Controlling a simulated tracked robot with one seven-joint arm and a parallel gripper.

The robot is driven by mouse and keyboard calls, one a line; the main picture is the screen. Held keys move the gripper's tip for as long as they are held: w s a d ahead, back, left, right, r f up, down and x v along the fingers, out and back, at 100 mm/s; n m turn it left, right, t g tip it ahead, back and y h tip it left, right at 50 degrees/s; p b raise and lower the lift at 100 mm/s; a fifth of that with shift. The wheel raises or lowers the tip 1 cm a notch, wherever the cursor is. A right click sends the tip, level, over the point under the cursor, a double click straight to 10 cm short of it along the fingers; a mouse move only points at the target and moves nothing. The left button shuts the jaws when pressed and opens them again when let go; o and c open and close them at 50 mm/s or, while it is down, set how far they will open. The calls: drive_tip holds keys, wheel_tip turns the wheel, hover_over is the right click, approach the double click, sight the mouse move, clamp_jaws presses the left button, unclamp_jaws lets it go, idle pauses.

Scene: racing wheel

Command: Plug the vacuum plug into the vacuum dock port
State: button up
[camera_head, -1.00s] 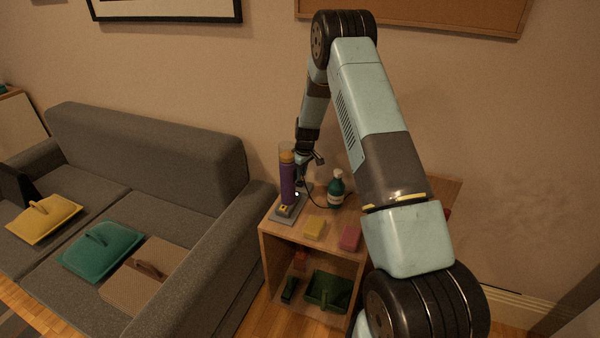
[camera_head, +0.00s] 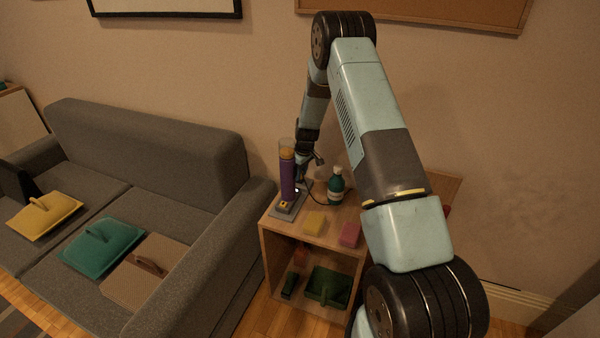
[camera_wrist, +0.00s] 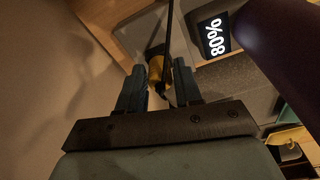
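The purple upright vacuum (camera_head: 287,178) stands in its grey dock (camera_head: 281,214) at the left of the shelf unit's top. The vacuum also fills the upper right of the wrist view (camera_wrist: 275,38), beside a dark display (camera_wrist: 214,34) reading 80%. My gripper (camera_wrist: 158,78) is by the dock, its two dark fingers spaced slightly apart around a small yellow plug (camera_wrist: 155,68) with a black cable (camera_wrist: 168,35). The contact is dim and partly covered by the fingers. The dock port cannot be made out clearly.
On the wooden shelf unit (camera_head: 265,238) stand a green bottle (camera_head: 336,188), a yellow sponge (camera_head: 314,223) and a pink sponge (camera_head: 350,234). A green dustpan (camera_head: 327,287) lies on the lower shelf. A grey sofa (camera_head: 150,150) is left; the wall is close behind.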

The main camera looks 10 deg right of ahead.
drive_tip(key=o, duration=0.4)
drive_tip(key=shift+c, duration=0.2)
wheel_tip(320, 180, up, 14)
drive_tip(key=s+d, duration=0.1)
drive_tip(key=shift+s+d+f, duration=0.15)
drive_tip(key=shift+s+f, duration=0.1)
drive_tip(key=shift+s, duration=0.05)
